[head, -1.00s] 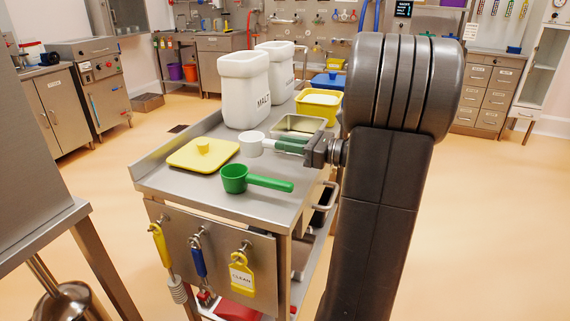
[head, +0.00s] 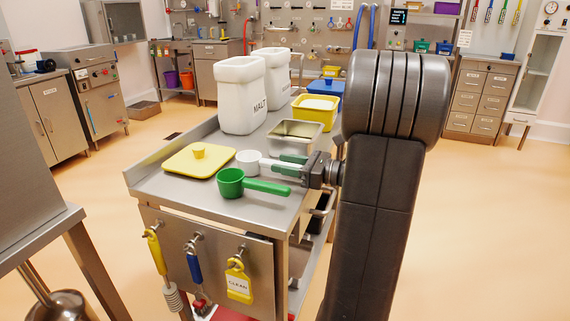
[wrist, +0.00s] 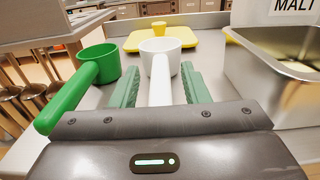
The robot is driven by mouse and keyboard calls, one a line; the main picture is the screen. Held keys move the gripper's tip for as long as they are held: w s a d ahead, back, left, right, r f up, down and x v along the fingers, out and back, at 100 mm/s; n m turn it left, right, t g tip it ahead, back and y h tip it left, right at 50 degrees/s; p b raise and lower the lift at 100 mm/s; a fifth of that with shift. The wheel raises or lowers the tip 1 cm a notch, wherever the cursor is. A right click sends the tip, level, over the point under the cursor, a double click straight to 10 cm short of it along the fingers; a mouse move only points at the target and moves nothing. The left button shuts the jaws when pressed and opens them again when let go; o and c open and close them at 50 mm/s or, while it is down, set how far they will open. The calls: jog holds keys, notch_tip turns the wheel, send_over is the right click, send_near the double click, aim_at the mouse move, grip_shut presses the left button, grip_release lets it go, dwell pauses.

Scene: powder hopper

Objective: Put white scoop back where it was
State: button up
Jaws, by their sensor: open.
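The white scoop (head: 248,160) lies on the steel cart top (head: 160,185), between the yellow lid and the green scoop. In the wrist view the white scoop (wrist: 160,47) has its cup pointing away and its handle running back between my two green fingers. My gripper (head: 290,164) is open, with one finger on each side of the handle and a visible gap to each in the wrist view (wrist: 160,88). The rear end of the handle is hidden by my gripper body.
A green scoop (head: 231,184) lies just left of my gripper in the wrist view. A steel pan (head: 295,135) stands close on the other side. A yellow lid (head: 198,158), white MALT container (head: 242,95) and yellow tub (head: 315,112) are also on the cart.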

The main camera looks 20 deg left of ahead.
jog(key=d+p, duration=0.1)
jog(key=d, duration=1)
jog(key=shift+s+d+p, duration=0.3)
jog(key=shift+s+d, duration=0.05)
jog(key=shift+s, duration=0.1)
